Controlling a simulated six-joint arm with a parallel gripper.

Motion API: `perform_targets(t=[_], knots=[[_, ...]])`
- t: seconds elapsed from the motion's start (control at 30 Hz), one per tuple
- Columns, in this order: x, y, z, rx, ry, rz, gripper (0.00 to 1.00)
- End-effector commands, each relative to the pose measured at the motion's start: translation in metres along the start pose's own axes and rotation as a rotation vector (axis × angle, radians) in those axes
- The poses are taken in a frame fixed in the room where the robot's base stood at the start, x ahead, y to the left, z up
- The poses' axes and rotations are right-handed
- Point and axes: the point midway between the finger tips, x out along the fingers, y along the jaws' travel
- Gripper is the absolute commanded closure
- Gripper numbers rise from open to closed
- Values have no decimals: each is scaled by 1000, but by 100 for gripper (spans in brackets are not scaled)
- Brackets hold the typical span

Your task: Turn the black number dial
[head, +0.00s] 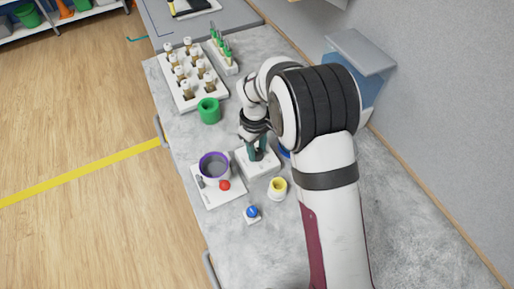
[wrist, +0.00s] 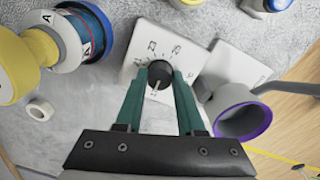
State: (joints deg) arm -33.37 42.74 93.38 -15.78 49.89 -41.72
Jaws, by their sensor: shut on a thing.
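The black number dial (wrist: 158,79) stands on a white plate (wrist: 141,40) with dark numbers around it, seen in the wrist view. My gripper (wrist: 160,80) reaches down to it and its two green fingers are shut on the dial, one on each side. A pale pointer mark shows on the near part of the dial. In the head view my gripper (head: 257,152) is over the white dial box (head: 262,168), and the dial itself is mostly hidden by the fingers.
A purple-rimmed pot (head: 214,166) on a white base with a red knob (head: 224,185) stands close left of the dial box. A green cup (head: 209,110) and vial racks (head: 192,78) are behind.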

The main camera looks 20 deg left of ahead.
Motion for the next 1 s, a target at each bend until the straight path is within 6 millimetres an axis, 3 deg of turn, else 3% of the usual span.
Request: perform_targets(t=[0.4, 0.93, 0.97, 1.0], knots=[[-1, 0, 0, -155, 7, 0, 100], [-1, 0, 0, -174, 8, 1, 100], [-1, 0, 0, -174, 8, 1, 57], [-1, 0, 0, -174, 8, 1, 50]])
